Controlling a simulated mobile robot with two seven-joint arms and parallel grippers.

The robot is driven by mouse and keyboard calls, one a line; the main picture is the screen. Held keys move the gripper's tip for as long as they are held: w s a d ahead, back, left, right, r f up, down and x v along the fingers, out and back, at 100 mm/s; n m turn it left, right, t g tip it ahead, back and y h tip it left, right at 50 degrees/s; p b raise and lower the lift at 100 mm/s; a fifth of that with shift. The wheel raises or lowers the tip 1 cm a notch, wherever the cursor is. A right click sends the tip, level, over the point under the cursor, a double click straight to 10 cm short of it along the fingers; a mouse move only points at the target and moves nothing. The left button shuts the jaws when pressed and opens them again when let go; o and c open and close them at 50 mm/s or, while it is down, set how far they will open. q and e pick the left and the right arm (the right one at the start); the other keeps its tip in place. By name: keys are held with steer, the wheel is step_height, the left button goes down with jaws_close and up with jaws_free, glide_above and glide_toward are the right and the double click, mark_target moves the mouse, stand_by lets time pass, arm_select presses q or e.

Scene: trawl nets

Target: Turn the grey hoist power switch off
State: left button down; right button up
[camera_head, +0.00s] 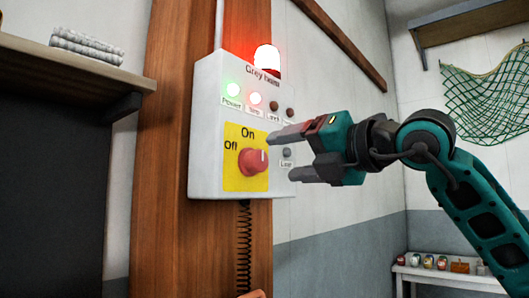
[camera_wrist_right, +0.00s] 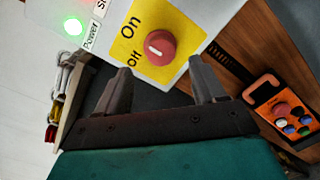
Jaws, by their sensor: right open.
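The grey hoist switch is a red rotary knob (camera_head: 252,161) with a white mark, on a yellow plate (camera_head: 232,179) labelled On above and Off at the left. The plate is on the front of a pale control box (camera_head: 207,150). The knob also shows in the right wrist view (camera_wrist_right: 160,47), just beyond the fingertips. My right gripper (camera_head: 281,158) is open and empty, its fingers pointing at the box from the right, a little apart from the knob. It also shows in the right wrist view (camera_wrist_right: 160,68), one finger on each side. My left gripper is out of view.
A green power lamp (camera_head: 233,90), a red lamp (camera_head: 255,98) and a red beacon (camera_head: 267,58) are lit. The box hangs on a wooden post (camera_head: 160,150). An orange pendant with several buttons (camera_wrist_right: 281,108) shows in the wrist view. A shelf (camera_head: 60,62) stands left.

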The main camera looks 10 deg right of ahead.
mark_target(263, 160)
steer(key=p+x, duration=0.1)
steer(key=x, duration=0.5)
steer(key=shift+w+a, duration=0.15)
steer(key=shift+w, duration=0.1)
steer(key=c, duration=1)
